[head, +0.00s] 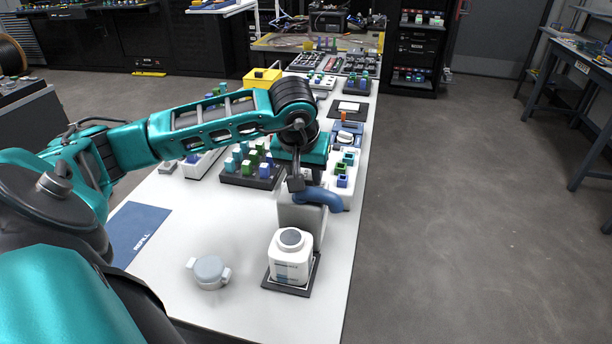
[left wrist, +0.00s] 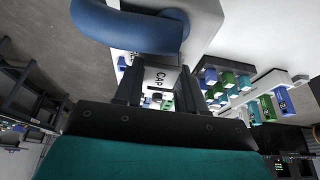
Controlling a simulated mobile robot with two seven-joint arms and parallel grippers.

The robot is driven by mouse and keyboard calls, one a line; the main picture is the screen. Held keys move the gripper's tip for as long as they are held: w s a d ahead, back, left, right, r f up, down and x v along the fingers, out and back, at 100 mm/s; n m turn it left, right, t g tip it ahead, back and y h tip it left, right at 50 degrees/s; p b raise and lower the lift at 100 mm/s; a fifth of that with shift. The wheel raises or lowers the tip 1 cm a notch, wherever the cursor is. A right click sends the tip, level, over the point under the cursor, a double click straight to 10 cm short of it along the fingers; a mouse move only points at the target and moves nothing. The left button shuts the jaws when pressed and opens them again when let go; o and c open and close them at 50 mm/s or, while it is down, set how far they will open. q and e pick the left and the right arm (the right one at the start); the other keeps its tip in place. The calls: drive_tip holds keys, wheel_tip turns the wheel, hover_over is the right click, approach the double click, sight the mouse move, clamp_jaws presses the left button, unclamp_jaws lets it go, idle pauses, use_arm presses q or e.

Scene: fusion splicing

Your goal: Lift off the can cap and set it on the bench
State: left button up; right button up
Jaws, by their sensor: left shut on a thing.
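My left gripper (head: 297,184) is just above a pale grey box-shaped can (head: 305,217) with a thick blue curved pipe or handle (head: 322,198) at its top. In the left wrist view, the fingers (left wrist: 157,82) are shut on a pale piece lettered CAP (left wrist: 160,77), which looks like the can cap. The blue curve (left wrist: 130,28) lies beyond the fingertips. Whether the cap touches the can is hard to tell. My right gripper is not in view.
A white bottle (head: 291,262) with a dark top stands on a dark tray in front of the can. A grey round lid with two tabs (head: 209,272) lies on the bench left of it. A blue mat (head: 140,231) lies farther left. A dark block rack (head: 251,180) stands behind. Bare bench surrounds the lid.

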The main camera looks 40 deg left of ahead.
sight(305, 176)
use_arm(q)
drive_tip(key=shift+r, duration=0.1)
wheel_tip(305, 176, up, 20)
drive_tip(key=p, duration=0.2)
drive_tip(key=shift+p, duration=0.3)
